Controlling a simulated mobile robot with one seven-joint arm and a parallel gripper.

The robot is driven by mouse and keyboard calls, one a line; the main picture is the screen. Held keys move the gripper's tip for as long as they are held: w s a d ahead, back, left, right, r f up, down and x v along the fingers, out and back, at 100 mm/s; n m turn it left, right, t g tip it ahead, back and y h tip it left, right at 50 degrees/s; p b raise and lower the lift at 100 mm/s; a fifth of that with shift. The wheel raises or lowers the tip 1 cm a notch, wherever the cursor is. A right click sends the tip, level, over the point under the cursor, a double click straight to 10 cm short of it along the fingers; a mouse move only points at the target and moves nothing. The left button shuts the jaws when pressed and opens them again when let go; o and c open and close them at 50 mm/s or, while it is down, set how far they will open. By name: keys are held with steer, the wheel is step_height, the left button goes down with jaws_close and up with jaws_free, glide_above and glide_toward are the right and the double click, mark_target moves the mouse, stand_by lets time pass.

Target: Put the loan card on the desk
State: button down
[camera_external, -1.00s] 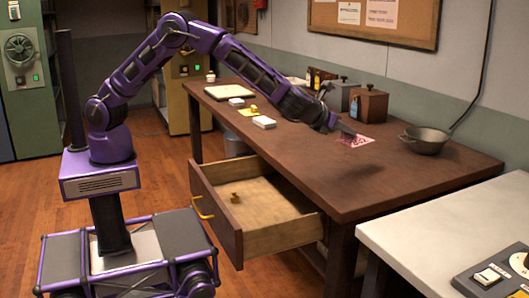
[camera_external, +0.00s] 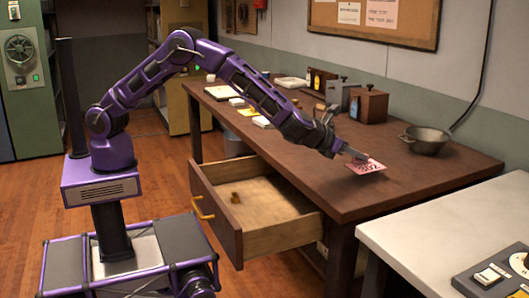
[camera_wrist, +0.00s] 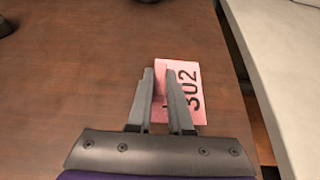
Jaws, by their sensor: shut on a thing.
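The loan card is a pink card (camera_external: 368,167) marked 302, over the right part of the brown desk (camera_external: 400,190). My gripper (camera_external: 352,155) is at the card's left edge and shut on it. In the wrist view the card (camera_wrist: 195,85) shows beside and behind my right finger, and my fingers (camera_wrist: 160,75) cover its left part. The desk top (camera_wrist: 80,80) fills most of that view. The card lies close above or on the desk; I cannot tell whether it touches.
A dark pan (camera_external: 425,138) stands at the desk's right end, and dark boxes (camera_external: 369,104) stand at the back. An open drawer (camera_external: 262,213) juts from the front, holding a small brown thing (camera_external: 235,198). A pale table (camera_external: 430,240) stands at right.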

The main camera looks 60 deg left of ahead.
mark_target(353, 163)
steer(key=shift+f, duration=1.6)
steer(key=shift+f+b, duration=0.2)
steer(key=shift+b, duration=0.15)
steer(key=c, duration=0.8)
jaws_free()
steer(key=shift+r, duration=0.1)
steer(key=shift+c, duration=0.2)
steer(key=shift+r, duration=0.15)
steer(key=shift+s+r, duration=0.15)
steer(key=shift+s, duration=0.1)
steer(key=p+v, duration=0.1)
steer(key=v, duration=1)
steer(key=shift+s, duration=0.25)
